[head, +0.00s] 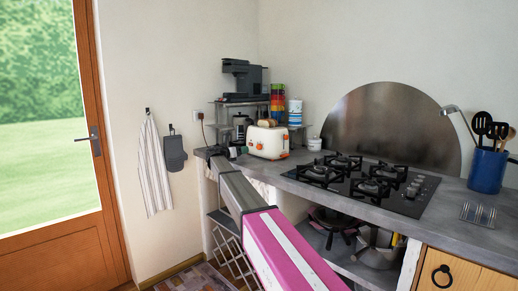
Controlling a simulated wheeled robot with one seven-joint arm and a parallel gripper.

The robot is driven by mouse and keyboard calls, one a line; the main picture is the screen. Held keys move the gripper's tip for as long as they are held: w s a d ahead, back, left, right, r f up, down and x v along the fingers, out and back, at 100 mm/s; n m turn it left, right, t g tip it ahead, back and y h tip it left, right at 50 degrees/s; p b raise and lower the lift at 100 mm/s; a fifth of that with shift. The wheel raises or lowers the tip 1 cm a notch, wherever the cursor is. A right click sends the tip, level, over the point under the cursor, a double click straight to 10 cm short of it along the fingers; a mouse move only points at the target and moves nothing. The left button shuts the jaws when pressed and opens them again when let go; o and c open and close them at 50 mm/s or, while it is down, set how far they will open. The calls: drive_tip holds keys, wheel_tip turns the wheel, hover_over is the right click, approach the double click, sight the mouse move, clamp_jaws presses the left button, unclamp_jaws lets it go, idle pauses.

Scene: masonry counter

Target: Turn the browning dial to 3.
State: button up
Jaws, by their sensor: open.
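A cream toaster (269,143) with orange controls stands on the counter near the back corner, with bread showing at its top. A small orange control (284,154) is low on its right-hand end; I cannot tell for certain whether it is the browning dial. No numbers or pointer can be read at this size. My arm reaches from the bottom of the view up to the counter's left end. My gripper (236,152) is small and dark, just left of the toaster; it is open, and I cannot tell whether it touches the toaster.
A white canister (314,144) and a gas hob (368,182) are to the right.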

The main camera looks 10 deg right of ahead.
sight(258, 147)
drive_tip(key=x, duration=1)
drive_tip(key=shift+w+d, duration=0.2)
drive_tip(key=shift+w, duration=0.05)
drive_tip(key=c, duration=0.9)
